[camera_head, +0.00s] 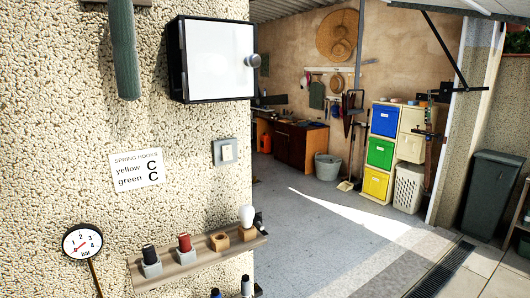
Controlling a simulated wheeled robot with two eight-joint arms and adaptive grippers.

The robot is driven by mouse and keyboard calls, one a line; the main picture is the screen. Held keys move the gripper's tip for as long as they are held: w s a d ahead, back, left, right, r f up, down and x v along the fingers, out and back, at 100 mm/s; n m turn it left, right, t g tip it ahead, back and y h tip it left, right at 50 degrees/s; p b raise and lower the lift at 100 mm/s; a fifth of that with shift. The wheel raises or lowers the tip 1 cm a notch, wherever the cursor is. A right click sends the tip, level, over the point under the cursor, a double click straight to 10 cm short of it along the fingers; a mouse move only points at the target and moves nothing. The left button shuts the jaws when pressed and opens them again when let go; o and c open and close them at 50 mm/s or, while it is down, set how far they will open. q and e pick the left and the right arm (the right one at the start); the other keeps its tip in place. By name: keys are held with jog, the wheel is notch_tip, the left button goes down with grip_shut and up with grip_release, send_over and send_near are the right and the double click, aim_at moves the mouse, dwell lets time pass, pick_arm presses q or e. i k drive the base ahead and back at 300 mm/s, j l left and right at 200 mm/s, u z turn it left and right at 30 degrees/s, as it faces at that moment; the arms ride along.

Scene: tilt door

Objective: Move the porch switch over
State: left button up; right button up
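A light switch (225,151) with a grey frame and a pale square rocker is on the pebble-textured wall, below the white box with the black frame. I take it to be the porch switch. The rocker's position is too small to tell. Neither of my grippers shows in the head view, and nothing touches the switch.
A white-fronted box (216,58) with a round knob juts from the wall above. A wooden shelf (190,262) with several small items sticks out below. A gauge (82,242) and a label (137,171) are to the left. The garage floor (300,215) is largely clear.

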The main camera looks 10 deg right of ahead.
aim_at(227, 153)
jog(key=i+l+u, duration=0.3)
jog(key=l, duration=0.35)
jog(key=i+l+u, duration=0.15)
jog(key=l, duration=0.25)
jog(key=i, duration=0.1)
